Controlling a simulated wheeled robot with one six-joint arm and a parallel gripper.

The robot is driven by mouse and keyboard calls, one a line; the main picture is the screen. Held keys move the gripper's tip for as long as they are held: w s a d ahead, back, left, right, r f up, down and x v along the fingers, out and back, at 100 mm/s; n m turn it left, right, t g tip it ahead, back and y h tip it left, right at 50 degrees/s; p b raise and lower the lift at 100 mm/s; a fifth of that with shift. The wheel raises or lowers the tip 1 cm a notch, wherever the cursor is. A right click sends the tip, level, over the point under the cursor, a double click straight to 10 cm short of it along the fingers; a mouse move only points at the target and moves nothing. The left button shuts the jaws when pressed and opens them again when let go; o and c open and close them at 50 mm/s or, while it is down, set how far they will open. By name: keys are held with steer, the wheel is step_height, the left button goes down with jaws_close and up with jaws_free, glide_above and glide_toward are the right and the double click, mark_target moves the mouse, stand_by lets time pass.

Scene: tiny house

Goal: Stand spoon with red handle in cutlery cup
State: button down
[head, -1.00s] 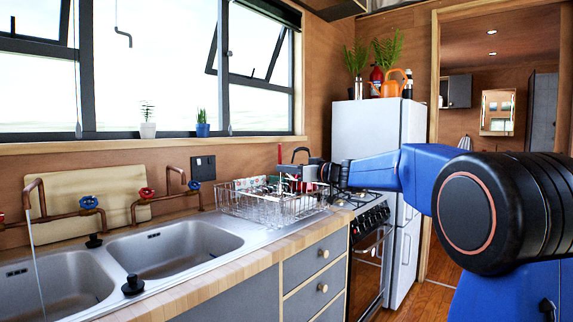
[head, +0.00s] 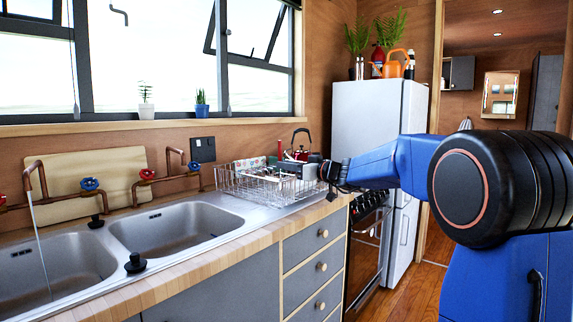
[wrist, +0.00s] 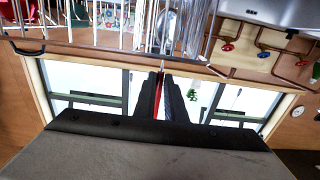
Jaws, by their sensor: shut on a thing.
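My gripper (wrist: 163,100) is shut on the red handle (wrist: 159,95) of the spoon in the wrist view. Silvery metal (wrist: 168,28) shows beyond the fingertips, among wire bars; it looks like the spoon's bowl. In the head view my gripper (head: 283,168) is over the wire dish rack (head: 255,191), and a thin red upright piece (head: 280,148) stands up from it. I cannot pick out the cutlery cup for certain; the rack's wires crowd the wrist view near the spoon. I cannot tell whether the spoon touches anything there.
A red kettle (head: 299,153) is behind the gripper, near the stove (head: 367,240). The double sink (head: 175,228) with copper pipes and taps is to the left. The white fridge (head: 378,115) stands behind the stove. The wooden counter front edge (head: 220,260) is clear.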

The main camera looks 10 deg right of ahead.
steer(key=c, duration=1.7)
jaws_free()
steer(key=shift+c, duration=0.2)
steer(key=v, duration=1.7)
steer(key=shift+s+d, duration=0.15)
steer(key=s+a+f+m+g+h, duration=0.1)
steer(key=s+a+f+g, duration=0.3)
steer(key=s, duration=0.3)
steer(key=s+a+f+m+g+h, duration=0.1)
steer(key=s+a+f, duration=0.4)
steer(key=s+f, duration=0.2)
steer(key=s+a+f+g+h, duration=0.1)
steer(key=s+a+f+g, duration=0.3)
steer(key=s, duration=0.3)
steer(key=s+d+f+m+h, duration=0.2)
steer(key=s+d+f+h, duration=0.1)
steer(key=s+f, duration=0.4)
steer(key=s+d+f+m+h, duration=0.3)
steer(key=s+f, duration=0.5)
steer(key=s, duration=0.4)
steer(key=shift+d+f+g+h, duration=0.25)
steer(key=shift+d+g+h, duration=0.15)
steer(key=shift+d+h, duration=0.5)
